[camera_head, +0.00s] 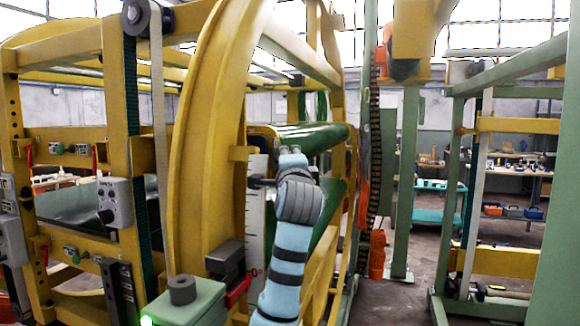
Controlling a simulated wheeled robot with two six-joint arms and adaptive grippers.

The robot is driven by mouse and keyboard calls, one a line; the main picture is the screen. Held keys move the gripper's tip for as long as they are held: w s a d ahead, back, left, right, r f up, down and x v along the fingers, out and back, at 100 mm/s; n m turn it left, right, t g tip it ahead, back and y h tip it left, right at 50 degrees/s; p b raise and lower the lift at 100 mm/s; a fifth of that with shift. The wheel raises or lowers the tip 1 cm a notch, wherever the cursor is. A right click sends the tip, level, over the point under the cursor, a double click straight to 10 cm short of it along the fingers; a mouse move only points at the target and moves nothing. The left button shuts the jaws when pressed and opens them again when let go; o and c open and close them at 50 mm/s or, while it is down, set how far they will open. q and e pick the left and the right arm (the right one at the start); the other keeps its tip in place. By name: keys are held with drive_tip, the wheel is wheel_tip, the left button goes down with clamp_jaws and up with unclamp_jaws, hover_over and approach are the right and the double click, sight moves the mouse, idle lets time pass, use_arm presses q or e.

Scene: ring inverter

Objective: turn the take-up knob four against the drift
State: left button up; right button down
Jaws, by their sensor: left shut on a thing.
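My left arm, light blue with dark grey bands, rises from the bottom middle. Its wrist is bent in front of the yellow ring frame's right side. My left gripper (266,182) is mostly hidden by the wrist. It is shut on a small dark knob (254,182) beside a white scale plate (254,222) with dark graduation marks and a "0°" near its foot. I cannot read a number on this knob or see which way it is turned. My right gripper is not in view.
A green box (190,306) with a dark round knob (183,289) and a lit green lamp stands at the front. The large yellow ring (205,150) is close to the left of my arm. Green posts and shelves stand at the right, with open floor between.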

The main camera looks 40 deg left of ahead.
use_arm(q)
drive_tip(key=shift+w+f+n+t+y+b, duration=0.1)
drive_tip(key=shift+f+n+t+y+b, duration=0.1)
drive_tip(key=shift+n+t+y+b, duration=0.65)
drive_tip(key=shift+f+n+t+y+b, duration=0.2)
drive_tip(key=shift+n+y+b, duration=0.35)
drive_tip(key=shift+y+b, duration=0.55)
drive_tip(key=shift+r, duration=0.1)
drive_tip(key=o, duration=1.2)
drive_tip(key=v, duration=1.2)
drive_tip(key=shift+a, duration=0.1)
